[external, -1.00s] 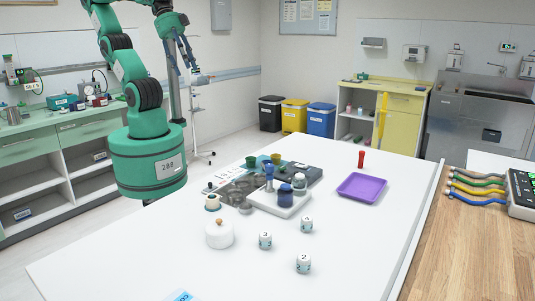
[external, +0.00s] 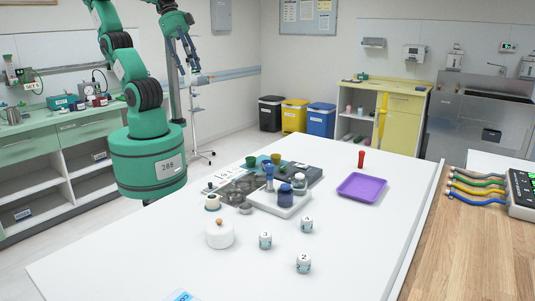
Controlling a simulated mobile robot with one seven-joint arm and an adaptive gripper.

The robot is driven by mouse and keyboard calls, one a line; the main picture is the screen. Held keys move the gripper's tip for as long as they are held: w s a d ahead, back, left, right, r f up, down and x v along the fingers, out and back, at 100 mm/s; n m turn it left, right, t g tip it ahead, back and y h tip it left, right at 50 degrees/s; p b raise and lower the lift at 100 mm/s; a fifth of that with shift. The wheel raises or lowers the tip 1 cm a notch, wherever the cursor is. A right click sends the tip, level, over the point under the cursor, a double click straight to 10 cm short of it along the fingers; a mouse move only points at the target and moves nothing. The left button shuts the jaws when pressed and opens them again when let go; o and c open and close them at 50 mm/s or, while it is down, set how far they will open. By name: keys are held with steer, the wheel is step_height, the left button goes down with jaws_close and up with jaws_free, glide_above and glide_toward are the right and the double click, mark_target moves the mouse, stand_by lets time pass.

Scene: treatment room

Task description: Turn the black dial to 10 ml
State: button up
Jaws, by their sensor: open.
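My gripper (external: 188,69) is open and empty, with its fingers pointing down. It hangs high at the upper left, well above and behind the white table (external: 345,235). I cannot clearly pick out the black dial or any 10 ml mark at this size. A dark grey panel (external: 294,168) lies at the back left of the table with several small items on and around it. A white tray (external: 291,209) in front of it holds a dark blue-capped jar (external: 285,198), a blue-handled item (external: 269,178) and a clear bottle (external: 300,182).
A white lidded pot (external: 219,236) and several numbered white jars (external: 303,264) stand nearer the front. A purple tray (external: 361,188) and a red cylinder (external: 361,159) are at the back right. The front right of the table is clear.

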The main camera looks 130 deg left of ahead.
steer(key=w+a+f+n+g, duration=0.1)
steer(key=w+a+n, duration=0.15)
steer(key=w, duration=0.65)
steer(key=n+g+b, duration=0.2)
steer(key=n+g, duration=0.2)
steer(key=n, duration=0.2)
glide_above(298, 172)
step_height(298, 172, down, 27)
steer(key=shift+r, duration=0.1)
step_height(298, 172, down, 14)
steer(key=shift+r+b, duration=0.1)
steer(key=shift+b, duration=0.85)
